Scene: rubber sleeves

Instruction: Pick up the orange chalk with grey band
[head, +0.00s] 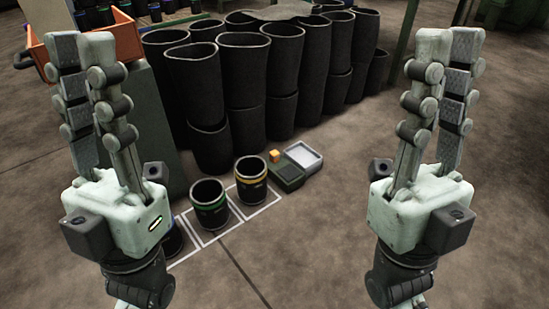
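A small orange block (275,155), perhaps the orange chalk, stands at the back edge of a dark green tray (289,176) on the floor. It is too small to make out a grey band. My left gripper (82,48) is raised at the left, far from the block, with its fingers pointing up; they look parted and empty. My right gripper (450,46) is raised at the right, also pointing up, with its fingers parted and empty. Neither gripper touches the block.
A pale shallow tray (303,156) adjoins the dark tray. Black sleeves with a green band (209,203) and a yellow band (251,180) stand in white floor squares. Many black sleeves (245,75) crowd behind. An orange cart (127,38) is at upper left. Floor at right is clear.

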